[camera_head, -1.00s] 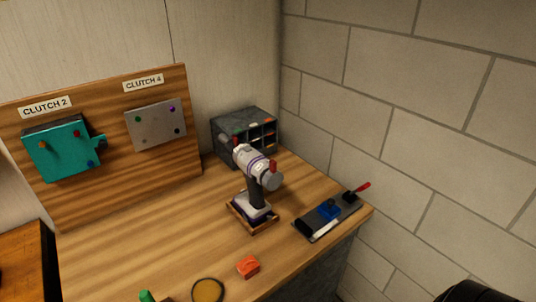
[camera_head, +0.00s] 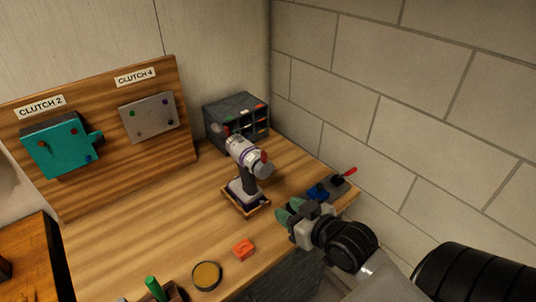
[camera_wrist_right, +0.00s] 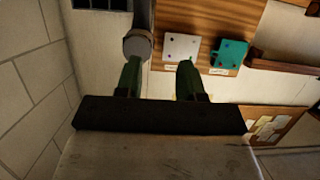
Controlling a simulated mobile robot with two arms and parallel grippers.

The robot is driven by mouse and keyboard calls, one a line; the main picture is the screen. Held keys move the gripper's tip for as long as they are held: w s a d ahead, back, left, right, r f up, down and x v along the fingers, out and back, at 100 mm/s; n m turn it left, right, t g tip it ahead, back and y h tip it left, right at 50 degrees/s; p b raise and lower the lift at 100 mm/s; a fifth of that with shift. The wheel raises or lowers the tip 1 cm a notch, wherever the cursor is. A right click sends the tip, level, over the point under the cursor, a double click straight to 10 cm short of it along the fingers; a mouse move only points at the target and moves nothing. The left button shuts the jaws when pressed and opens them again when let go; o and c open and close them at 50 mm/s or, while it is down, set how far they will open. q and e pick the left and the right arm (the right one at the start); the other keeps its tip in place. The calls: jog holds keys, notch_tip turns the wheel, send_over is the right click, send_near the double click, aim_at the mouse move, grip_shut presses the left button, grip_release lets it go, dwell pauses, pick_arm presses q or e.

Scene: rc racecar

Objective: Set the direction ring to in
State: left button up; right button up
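A white and grey power drill (camera_head: 247,187) with purple bands stands upright in a small wooden tray (camera_head: 259,208) on the workbench. Its barrel points toward the lower right, with red parts near both ends. I cannot tell which band is the direction ring or read its setting. My right gripper (camera_head: 284,211) is open and empty, to the right of the drill's base and apart from it in the head view. The right wrist view shows its two green fingers apart, with a grey rounded part, probably the drill (camera_wrist_right: 137,44), beyond the left finger. My left gripper is not in view.
A dark drawer rack (camera_head: 236,116) stands behind the drill. A wooden board (camera_head: 105,165) holds the clutch panels. A dark tool tray (camera_head: 344,186) lies partly behind my gripper. A red block (camera_head: 243,250) and round yellow-brown dish (camera_head: 207,275) lie in front. A brick wall is at right.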

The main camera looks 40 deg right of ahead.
aim_at(266, 155)
jog(key=w+d+r+t, duration=0.2)
jog(key=d+r+t, duration=0.1)
jog(key=r, duration=0.3)
jog(key=w+p, duration=0.1)
jog(key=w, duration=0.2)
jog(key=w+p, duration=0.1)
jog(key=w, duration=0.2)
jog(key=w+p, duration=0.1)
jog(key=w, duration=0.2)
jog(key=shift+w+a+p, duration=0.25)
jog(key=shift+w+p, duration=0.05)
jog(key=shift+p, duration=0.05)
jog(key=shift+w, duration=0.3)
jog(key=shift+c, duration=0.4)
grip_shut()
